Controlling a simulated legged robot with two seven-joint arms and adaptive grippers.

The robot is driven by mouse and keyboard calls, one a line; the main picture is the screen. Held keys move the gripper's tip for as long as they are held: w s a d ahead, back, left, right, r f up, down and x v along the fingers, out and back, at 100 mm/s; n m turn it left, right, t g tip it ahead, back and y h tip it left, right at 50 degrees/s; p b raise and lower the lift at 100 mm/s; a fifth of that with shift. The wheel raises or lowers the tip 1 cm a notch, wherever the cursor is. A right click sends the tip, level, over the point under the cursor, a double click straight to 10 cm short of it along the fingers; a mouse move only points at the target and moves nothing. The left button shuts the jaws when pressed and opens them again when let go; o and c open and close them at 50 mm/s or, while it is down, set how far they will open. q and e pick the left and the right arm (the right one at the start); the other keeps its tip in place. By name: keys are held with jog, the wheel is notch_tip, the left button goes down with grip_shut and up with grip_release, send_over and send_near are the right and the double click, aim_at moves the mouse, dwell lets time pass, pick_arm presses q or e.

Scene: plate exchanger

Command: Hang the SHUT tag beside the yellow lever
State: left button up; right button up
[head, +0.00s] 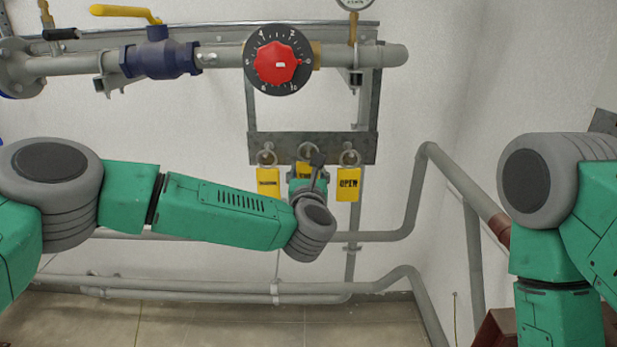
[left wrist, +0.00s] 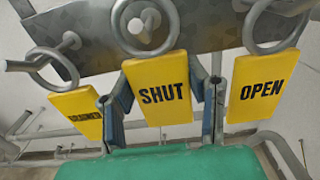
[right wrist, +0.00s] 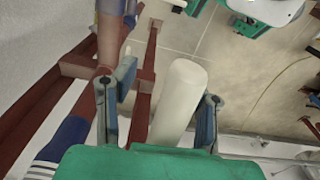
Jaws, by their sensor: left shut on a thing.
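The yellow SHUT tag (left wrist: 163,88) hangs upright from a metal ring (left wrist: 145,25) at the middle peg of a grey plate. My left gripper (left wrist: 165,108) is shut on this tag, one finger at each side edge. In the head view my left gripper (head: 308,180) covers most of the tag. The ring surrounds the peg end in the left wrist view; I cannot tell whether it still rests on it. The yellow lever (head: 125,13) sits on a dark blue valve (head: 160,58) at the upper left. My right gripper (right wrist: 158,115) is open and empty.
A yellow OPEN tag (head: 348,186) hangs right of the SHUT tag, and another yellow tag (head: 268,182) hangs left. The plate (head: 330,140) is below a red knob (head: 275,63) with a black dial. Grey pipes run along the wall. Red-brown frame bars (right wrist: 145,75) are near my right gripper.

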pick_arm(q)
jog(key=shift+s, duration=0.1)
dwell(0.3)
jog(key=s+p, duration=0.1)
jog(key=s, duration=0.7)
jog(key=shift+r, duration=0.2)
dwell(0.8)
dwell(1.0)
